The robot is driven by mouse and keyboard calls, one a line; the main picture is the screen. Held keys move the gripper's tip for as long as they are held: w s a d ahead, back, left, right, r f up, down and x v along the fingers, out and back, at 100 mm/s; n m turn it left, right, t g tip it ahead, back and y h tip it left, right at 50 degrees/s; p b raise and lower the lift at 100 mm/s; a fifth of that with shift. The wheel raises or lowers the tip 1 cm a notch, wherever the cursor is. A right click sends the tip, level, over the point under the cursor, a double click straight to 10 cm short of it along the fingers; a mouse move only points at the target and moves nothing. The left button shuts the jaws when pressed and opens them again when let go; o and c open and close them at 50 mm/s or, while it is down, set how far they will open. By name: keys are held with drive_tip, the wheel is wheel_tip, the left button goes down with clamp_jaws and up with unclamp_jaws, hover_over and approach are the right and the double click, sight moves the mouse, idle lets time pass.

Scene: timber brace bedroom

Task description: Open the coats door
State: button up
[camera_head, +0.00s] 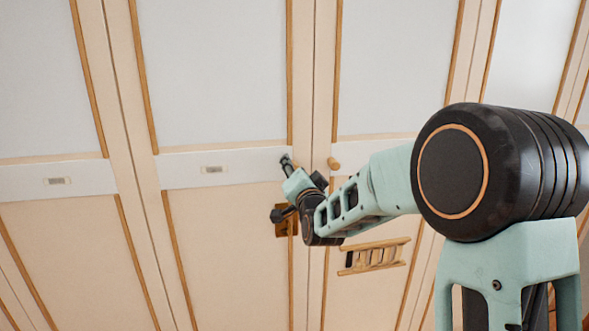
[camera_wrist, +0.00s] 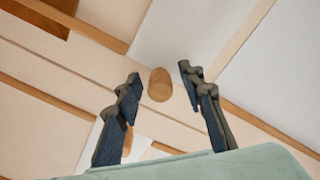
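A row of tall cabinet doors with pale panels and wooden trim fills the head view. The door in front of my gripper (camera_head: 283,187) has a small label (camera_head: 212,169) too small to read, so I cannot tell whether it is the coats door. My gripper is open at this door's right edge. In the wrist view a round wooden knob (camera_wrist: 160,85) shows between the spread fingertips of my gripper (camera_wrist: 158,75), with gaps on both sides. Another wooden knob (camera_head: 333,163) is on the neighbouring door to the right, just beyond my gripper.
Another door with a small label (camera_head: 58,181) is at the far left. A brown wooden piece (camera_head: 282,228) shows partly behind my gripper. A small wooden rack-like frame (camera_head: 374,257) is on the right-hand door, below my forearm. The door faces at left are clear.

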clamp_jaws()
idle(0.5)
